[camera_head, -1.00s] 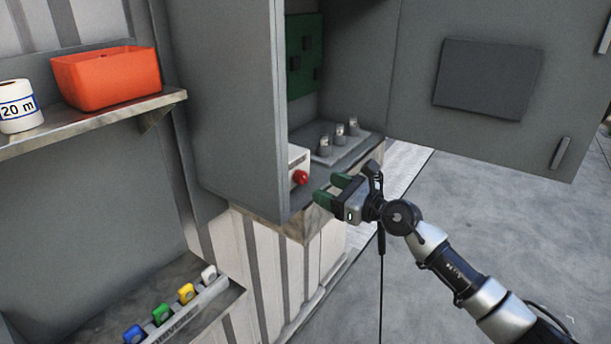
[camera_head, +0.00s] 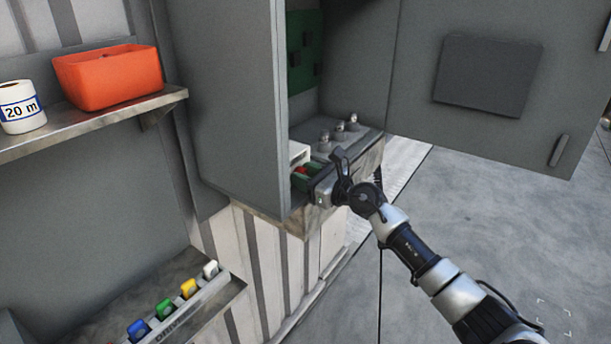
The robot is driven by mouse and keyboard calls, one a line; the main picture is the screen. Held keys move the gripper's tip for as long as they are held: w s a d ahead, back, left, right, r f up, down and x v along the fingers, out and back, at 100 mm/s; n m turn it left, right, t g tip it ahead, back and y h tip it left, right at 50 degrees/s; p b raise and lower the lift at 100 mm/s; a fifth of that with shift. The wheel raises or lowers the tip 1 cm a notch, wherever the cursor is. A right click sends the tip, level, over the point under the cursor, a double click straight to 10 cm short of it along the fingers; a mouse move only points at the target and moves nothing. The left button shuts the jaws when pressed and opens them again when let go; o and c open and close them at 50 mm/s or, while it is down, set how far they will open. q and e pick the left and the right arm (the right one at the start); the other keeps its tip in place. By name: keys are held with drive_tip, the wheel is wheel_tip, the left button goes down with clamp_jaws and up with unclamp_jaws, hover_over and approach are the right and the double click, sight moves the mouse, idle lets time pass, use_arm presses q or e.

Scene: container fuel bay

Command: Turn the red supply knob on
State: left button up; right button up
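The red supply knob (camera_head: 301,170) is on the front of a small white box (camera_head: 298,153) inside the open grey cabinet (camera_head: 236,100). Only a little of the knob shows. The gripper body hides part of the box and the knob. My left gripper is not in view.
The cabinet door (camera_head: 480,85) stands open at the right. Several grey cylinders (camera_head: 338,131) stand on a plate behind the gripper. At left, a shelf (camera_head: 75,125) holds an orange bin (camera_head: 108,77) and a white roll (camera_head: 20,106). Coloured tags (camera_head: 163,309) sit in a rack below.

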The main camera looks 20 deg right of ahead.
drive_tip(key=shift+c, duration=1.4)
drive_tip(key=m+p, duration=0.3)
drive_tip(key=shift+r, duration=0.15)
drive_tip(key=shift+m+p, duration=1.25)
drive_tip(key=shift+m, duration=0.55)
drive_tip(key=o, duration=0.9)
drive_tip(key=shift+g, duration=0.3)
